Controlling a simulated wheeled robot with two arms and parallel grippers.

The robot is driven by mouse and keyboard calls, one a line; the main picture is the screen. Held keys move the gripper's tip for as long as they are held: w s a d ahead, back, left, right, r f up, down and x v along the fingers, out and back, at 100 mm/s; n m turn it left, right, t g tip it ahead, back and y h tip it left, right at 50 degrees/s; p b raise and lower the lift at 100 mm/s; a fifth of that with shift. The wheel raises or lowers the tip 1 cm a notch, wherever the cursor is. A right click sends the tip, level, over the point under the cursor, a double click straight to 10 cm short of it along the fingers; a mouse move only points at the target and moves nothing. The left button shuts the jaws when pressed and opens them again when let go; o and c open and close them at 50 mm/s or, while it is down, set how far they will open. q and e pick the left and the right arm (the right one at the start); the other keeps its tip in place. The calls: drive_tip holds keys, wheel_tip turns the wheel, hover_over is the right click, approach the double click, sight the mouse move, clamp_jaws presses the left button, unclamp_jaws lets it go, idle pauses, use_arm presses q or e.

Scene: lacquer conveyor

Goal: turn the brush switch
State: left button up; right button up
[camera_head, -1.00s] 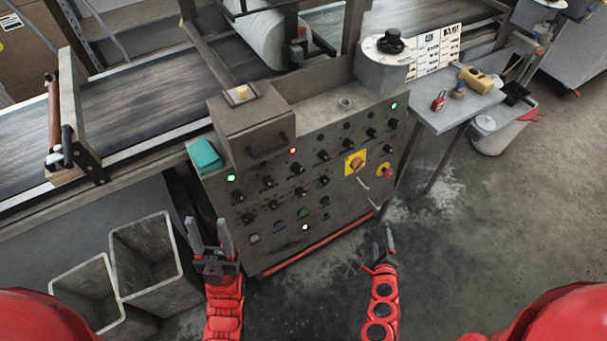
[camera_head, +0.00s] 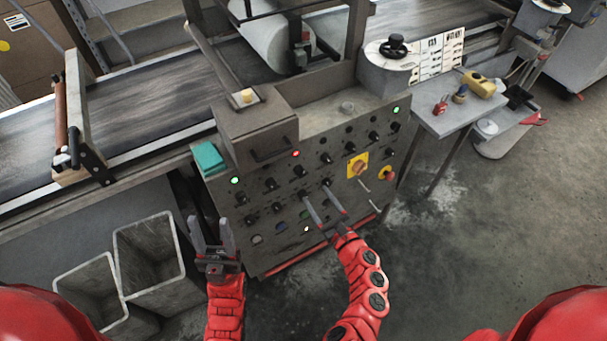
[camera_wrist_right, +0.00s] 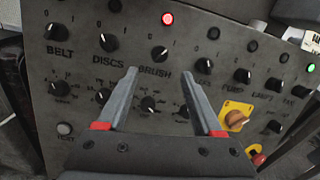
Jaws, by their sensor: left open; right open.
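The brush switch (camera_wrist_right: 157,54) is a small dark knob in the upper row of the grey control panel, above the "BRUSH" label and below a red lamp. In the head view the brush switch (camera_head: 299,170) also sits under the red lamp. My right gripper (camera_head: 316,190) is open and empty in front of the panel, below the brush switch. In the right wrist view its fingertips (camera_wrist_right: 159,75) are on either side of the label; contact with the panel cannot be told. My left gripper (camera_head: 209,222) is open and empty, left of the panel's lower part.
Other knobs crowd the panel, including a discs knob (camera_wrist_right: 108,42) and a lower-row knob (camera_wrist_right: 149,103) between the fingers. A yellow-backed rotary switch (camera_head: 358,166) is to the right. Two grey bins (camera_head: 150,220) stand at left.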

sight(302, 176)
drive_tip(key=x, duration=0.9)
drive_tip(key=shift+a, duration=0.1)
clamp_jaws()
